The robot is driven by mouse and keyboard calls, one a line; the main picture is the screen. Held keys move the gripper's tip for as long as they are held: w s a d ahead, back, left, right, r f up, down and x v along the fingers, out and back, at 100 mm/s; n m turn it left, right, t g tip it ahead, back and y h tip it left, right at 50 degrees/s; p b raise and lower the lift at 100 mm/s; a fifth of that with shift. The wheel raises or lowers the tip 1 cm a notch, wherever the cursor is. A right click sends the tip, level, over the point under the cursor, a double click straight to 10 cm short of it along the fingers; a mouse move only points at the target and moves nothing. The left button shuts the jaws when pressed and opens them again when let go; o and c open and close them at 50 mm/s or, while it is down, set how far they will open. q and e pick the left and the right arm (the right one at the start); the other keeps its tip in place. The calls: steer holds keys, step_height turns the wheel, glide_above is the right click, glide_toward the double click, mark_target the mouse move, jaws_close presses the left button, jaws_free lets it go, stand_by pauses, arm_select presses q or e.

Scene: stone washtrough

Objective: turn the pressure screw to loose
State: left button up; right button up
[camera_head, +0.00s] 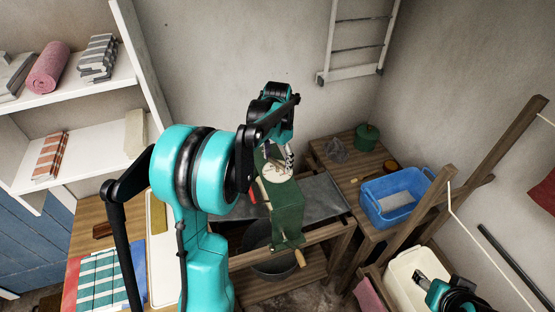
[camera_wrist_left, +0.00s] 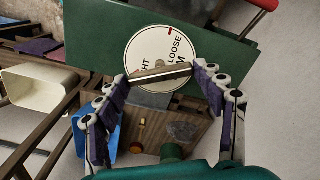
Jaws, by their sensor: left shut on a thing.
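The pressure screw is a metal bar (camera_wrist_left: 160,75) lying across a round white dial (camera_wrist_left: 143,50) in the left wrist view. The dial reads LOOSE and part of another word, with a red mark near its edge. It sits on a green wringer frame (camera_wrist_left: 90,30), which also shows in the head view (camera_head: 288,212). My left gripper (camera_wrist_left: 160,80) is shut on the bar, one finger at each end. In the head view my left gripper (camera_head: 284,155) is over the dial and partly hides it. My right gripper (camera_head: 428,284) is at the lower right; its fingers are unclear.
A blue basin (camera_head: 395,205) and a green canister (camera_head: 367,137) stand on the wooden bench at right. A cream bin (camera_head: 402,275) is below, near my right gripper. Shelves with towels are at left. A dark tub (camera_head: 275,264) sits under the wringer.

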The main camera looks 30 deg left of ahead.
arm_select(q)
steer(key=m, duration=0.5)
steer(key=shift+m, duration=0.3)
steer(key=m, duration=1.2)
steer(key=shift+m+b, duration=0.3)
steer(key=shift+b, duration=0.05)
steer(key=m, duration=0.5)
steer(key=shift+m, duration=0.4)
steer(key=o, duration=1.2)
steer(key=shift+c, duration=0.2)
